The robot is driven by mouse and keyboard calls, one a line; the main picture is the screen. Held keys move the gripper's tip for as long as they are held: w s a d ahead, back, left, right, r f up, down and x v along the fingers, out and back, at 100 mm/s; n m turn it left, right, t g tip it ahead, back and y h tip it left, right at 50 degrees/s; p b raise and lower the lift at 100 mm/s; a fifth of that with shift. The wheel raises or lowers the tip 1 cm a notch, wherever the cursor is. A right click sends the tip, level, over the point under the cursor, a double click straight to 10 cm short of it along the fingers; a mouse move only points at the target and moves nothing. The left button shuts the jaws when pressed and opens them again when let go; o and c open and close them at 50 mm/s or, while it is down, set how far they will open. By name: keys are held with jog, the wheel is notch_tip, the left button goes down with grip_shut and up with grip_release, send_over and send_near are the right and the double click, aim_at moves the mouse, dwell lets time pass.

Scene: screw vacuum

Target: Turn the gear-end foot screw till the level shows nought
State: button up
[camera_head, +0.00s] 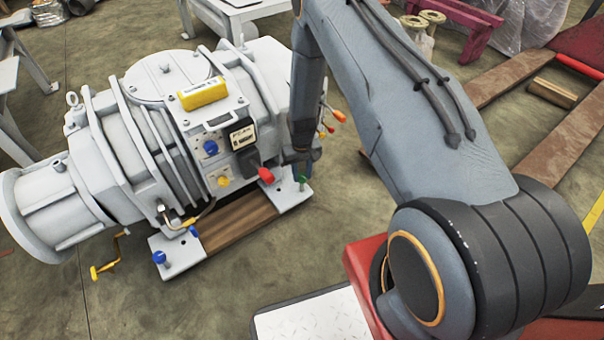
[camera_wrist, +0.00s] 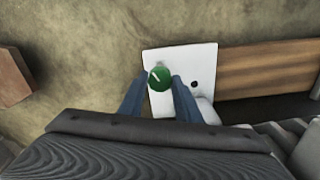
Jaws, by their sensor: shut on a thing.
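The pale grey screw vacuum pump (camera_head: 120,125) stands on feet at each end of a wooden block. A yellow level (camera_head: 203,93) lies on its top; its reading is too small to make out. A green foot screw (camera_head: 303,179) stands on the white foot plate at the pump's right end, and it also shows in the wrist view (camera_wrist: 159,78) with a pale line across its head. My gripper (camera_wrist: 159,84) points down over that plate, shut on the green screw, one blue-grey finger on each side. A blue foot screw (camera_head: 159,257) stands on the near left foot plate.
A red knob (camera_head: 265,176) and a black display box (camera_head: 241,135) stick out of the pump near my gripper. Orange-handled parts (camera_head: 338,116) stand just behind it. A yellow crank handle (camera_head: 107,268) is at the left. Wooden planks (camera_head: 530,140) lie at the right.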

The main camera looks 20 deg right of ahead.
aim_at(302, 176)
jog(key=o, duration=1.1)
jog(key=shift+c, duration=0.2)
jog(key=shift+r+p, duration=1.15)
jog(key=shift+r, duration=2.75)
